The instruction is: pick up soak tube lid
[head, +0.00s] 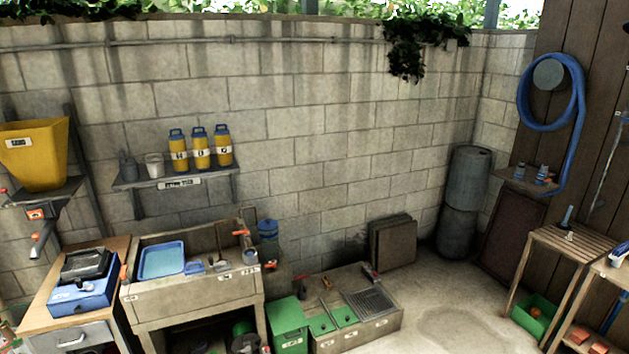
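I cannot tell for sure which thing is the soak tube lid. Three yellow canisters with blue tops (201,149) stand upright in a row on the wall shelf (188,179). A blue round container (268,229) sits at the right end of the stone sink (190,291). A small grey cup-like thing (250,257) stands at the sink's right side, below an orange-handled tap (241,234). A blue tray (162,260) lies in the sink's left part. Small labels are too small to read. Neither of my grippers shows.
A yellow hopper (33,155) hangs at the left above a wooden cabinet with a blue case (83,297). A green bin (288,325) and a low block with green lids (355,315) stand right of the sink. A slatted bench (570,245) stands at the right. Floor (440,310) between is clear.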

